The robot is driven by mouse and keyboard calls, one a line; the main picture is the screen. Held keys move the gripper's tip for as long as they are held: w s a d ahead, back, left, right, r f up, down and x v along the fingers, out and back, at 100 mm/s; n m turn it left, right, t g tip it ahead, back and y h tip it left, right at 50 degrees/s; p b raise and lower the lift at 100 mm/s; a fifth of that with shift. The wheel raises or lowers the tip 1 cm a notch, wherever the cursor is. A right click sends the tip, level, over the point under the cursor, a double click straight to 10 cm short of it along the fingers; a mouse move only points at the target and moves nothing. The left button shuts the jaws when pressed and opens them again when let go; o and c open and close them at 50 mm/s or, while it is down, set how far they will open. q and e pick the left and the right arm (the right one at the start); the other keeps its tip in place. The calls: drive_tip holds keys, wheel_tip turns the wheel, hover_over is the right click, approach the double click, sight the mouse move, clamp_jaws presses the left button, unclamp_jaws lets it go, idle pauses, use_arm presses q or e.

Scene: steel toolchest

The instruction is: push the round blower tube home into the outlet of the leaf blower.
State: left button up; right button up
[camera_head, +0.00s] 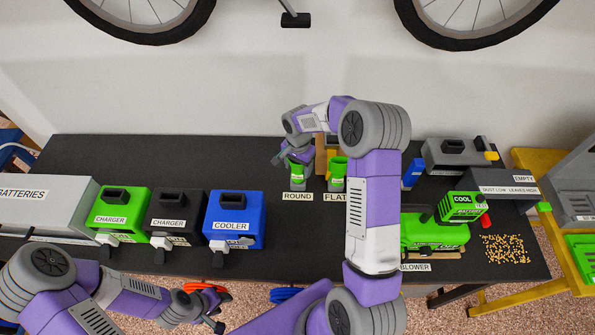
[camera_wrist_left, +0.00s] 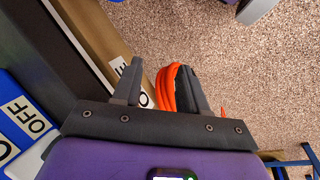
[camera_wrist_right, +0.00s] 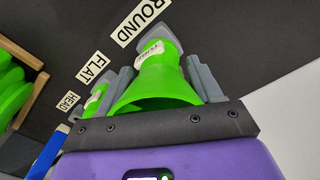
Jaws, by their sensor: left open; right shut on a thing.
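The round blower tube (camera_wrist_right: 158,72) is green and flared, with a small label, and stands in its grey holder by the ROUND sign. In the head view the tube (camera_head: 297,170) is partly covered by my right gripper (camera_head: 293,155), which is shut on it. The right wrist view shows the fingers (camera_wrist_right: 165,82) on either side of the tube. The leaf blower (camera_head: 434,233) is green and sits at the right of the bench; my right arm hides its left part, and I cannot make out its outlet. My left gripper (camera_wrist_left: 165,85) is open and empty, at the bench's front edge above the floor.
A green flat tube (camera_head: 338,168) stands right of the round one. A blue cooler (camera_head: 234,220) and two chargers (camera_head: 122,213) stand left on the bench. A grey-black box (camera_head: 507,190) and loose yellow bits (camera_head: 505,249) lie right. The bench middle is clear.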

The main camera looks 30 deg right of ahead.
drive_tip(key=shift+f+b, duration=0.65)
drive_tip(key=shift+f, duration=0.25)
drive_tip(key=o, duration=1.2)
drive_tip(key=shift+o, duration=0.2)
drive_tip(key=shift+r, duration=0.1)
drive_tip(key=shift+r+p, duration=2.9)
drive_tip(key=shift+r, duration=1.55)
drive_tip(key=shift+r, duration=0.1)
